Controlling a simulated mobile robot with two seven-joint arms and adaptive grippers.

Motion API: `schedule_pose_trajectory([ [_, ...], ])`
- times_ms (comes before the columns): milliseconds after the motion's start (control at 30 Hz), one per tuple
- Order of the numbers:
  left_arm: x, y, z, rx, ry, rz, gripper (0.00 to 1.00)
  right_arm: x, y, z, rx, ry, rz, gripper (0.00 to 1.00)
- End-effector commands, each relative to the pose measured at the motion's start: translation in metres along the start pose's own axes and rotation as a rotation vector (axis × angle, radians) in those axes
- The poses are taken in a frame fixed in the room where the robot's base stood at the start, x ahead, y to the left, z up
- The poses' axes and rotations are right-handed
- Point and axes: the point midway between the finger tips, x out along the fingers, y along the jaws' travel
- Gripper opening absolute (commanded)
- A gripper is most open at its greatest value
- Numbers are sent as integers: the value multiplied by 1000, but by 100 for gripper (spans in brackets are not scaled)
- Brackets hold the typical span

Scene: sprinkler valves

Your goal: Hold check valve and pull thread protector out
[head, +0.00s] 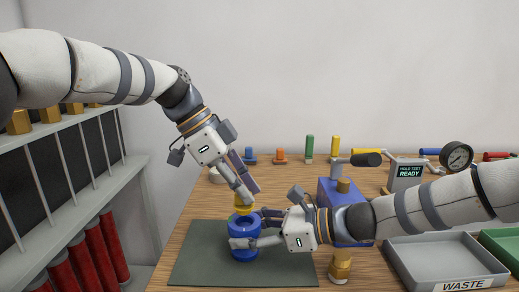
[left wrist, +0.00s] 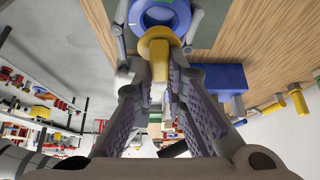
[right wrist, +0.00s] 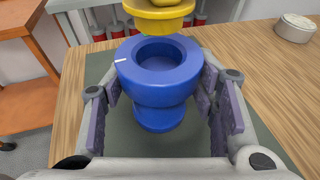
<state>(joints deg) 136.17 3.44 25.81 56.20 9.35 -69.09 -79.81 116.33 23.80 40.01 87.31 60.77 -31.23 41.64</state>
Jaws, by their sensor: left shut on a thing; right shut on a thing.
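The blue check valve (head: 244,256) stands upright on the dark green mat (head: 200,262). My right gripper (head: 252,229) is shut on it, with one finger on each side of its body, as the right wrist view shows. The valve's round top opening (right wrist: 160,52) is uncovered. The yellow thread protector (head: 243,209) is above the valve and looks clear of its rim. My left gripper (head: 241,196) comes down from above and is shut on the protector's stem (left wrist: 159,55). The protector's flange also shows at the top of the right wrist view (right wrist: 158,24).
A blue block (head: 340,205) and a brass fitting (head: 341,265) stand right of the mat. A grey WASTE tray (head: 440,262) is at the front right. A test stand with a gauge (head: 456,156) is behind. Several coloured plugs line the table's back.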

Motion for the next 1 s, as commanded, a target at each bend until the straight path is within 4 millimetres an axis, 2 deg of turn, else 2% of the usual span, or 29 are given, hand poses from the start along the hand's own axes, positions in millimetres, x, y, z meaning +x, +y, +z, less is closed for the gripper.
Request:
schedule_pose_trajectory([
  [567, -38, 0, -24, 0, 1, -2, 0, 0, 0, 0, 0, 0, 1, 20],
  [1000, -41, 0, -25, 0, 1, 0, 0, 0, 0, 0, 0, 0, 1, 20],
])
